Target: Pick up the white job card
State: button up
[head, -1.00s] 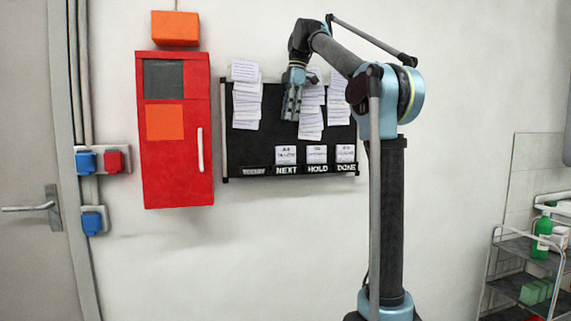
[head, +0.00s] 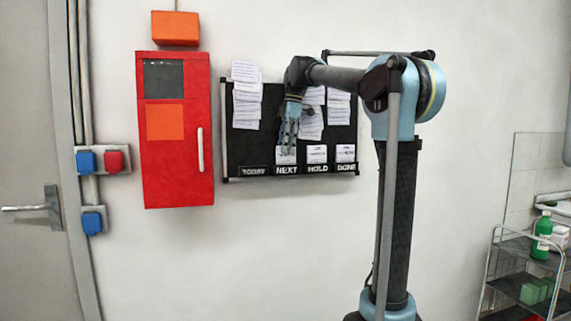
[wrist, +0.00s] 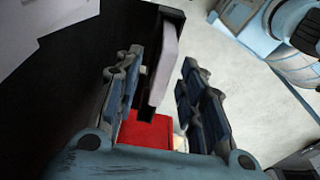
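A white job card (head: 286,158) stands in the NEXT slot of the black board (head: 262,150) on the wall. My gripper (head: 287,146) hangs fingers down just above and in front of it and covers its upper part in the head view. In the wrist view my gripper (wrist: 158,98) is open, and the white card (wrist: 163,60) shows edge-on in the gap between the two blue-padded fingers. Neither finger clearly touches it.
Similar cards stand at HOLD (head: 317,154) and DONE (head: 346,153). Pinned paper sheets (head: 246,100) hang higher on the board. A red cabinet (head: 175,180) is on the wall to the left, and a shelf cart (head: 530,270) stands at right.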

jog(key=shift+a+f, duration=0.15)
jog(key=shift+f, duration=0.8)
grip_shut()
